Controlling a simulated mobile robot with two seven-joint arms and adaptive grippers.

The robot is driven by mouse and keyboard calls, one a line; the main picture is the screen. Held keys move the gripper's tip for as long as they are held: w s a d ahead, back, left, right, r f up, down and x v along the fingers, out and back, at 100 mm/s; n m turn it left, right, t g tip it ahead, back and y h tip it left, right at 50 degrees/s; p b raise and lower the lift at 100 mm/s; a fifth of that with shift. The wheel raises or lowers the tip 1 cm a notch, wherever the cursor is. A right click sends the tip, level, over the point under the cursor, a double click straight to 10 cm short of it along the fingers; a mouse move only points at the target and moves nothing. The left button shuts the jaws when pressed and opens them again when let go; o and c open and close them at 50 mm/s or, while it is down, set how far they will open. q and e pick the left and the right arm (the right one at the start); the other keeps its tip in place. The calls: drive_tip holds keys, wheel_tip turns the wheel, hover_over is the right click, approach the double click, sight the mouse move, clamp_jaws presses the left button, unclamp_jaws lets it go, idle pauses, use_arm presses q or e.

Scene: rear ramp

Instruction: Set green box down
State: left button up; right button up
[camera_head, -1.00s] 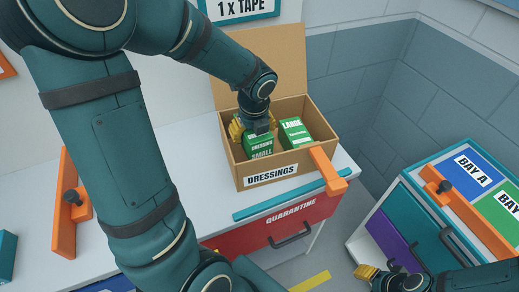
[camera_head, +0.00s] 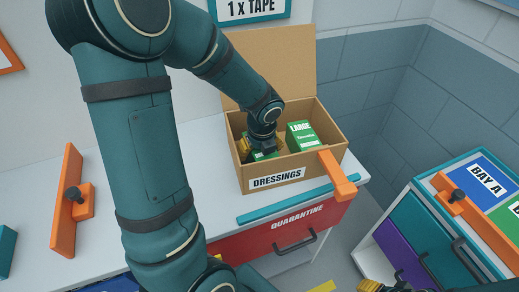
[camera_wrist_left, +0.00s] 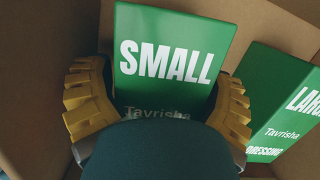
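A green box marked SMALL (camera_wrist_left: 172,55) is between the yellow fingers of my left gripper (camera_wrist_left: 160,105), which press its two sides in the left wrist view. In the head view, my left gripper (camera_head: 258,147) is down inside the cardboard DRESSINGS box (camera_head: 278,179), at its left part. It mostly hides the small green box (camera_head: 265,156). A green box marked LARGE (camera_head: 303,137) stands to the right, also seen in the left wrist view (camera_wrist_left: 285,100). Whether the small box touches the carton floor is hidden. My right gripper (camera_head: 372,286) is cut off at the bottom edge.
The carton stands on a white counter (camera_head: 212,170) with its rear flap (camera_head: 270,70) raised. An orange bar (camera_head: 338,175) and a teal strip (camera_head: 298,201) lie at its front. A red QUARANTINE drawer (camera_head: 285,230) is below. A bay cabinet (camera_head: 425,215) stands right.

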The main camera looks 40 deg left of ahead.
use_arm(q)
drive_tip(key=shift+r, duration=0.2)
drive_tip(key=r+p, duration=0.1)
drive_tip(key=r, duration=0.3)
drive_tip(key=d+r+p, duration=0.1)
drive_tip(key=r, duration=0.2)
drive_tip(key=s+d+r+p, duration=0.1)
drive_tip(key=r, duration=0.3)
drive_tip(key=shift+s+r+p, duration=0.1)
drive_tip(key=shift+r+p, duration=0.25)
drive_tip(key=shift+p, duration=0.05)
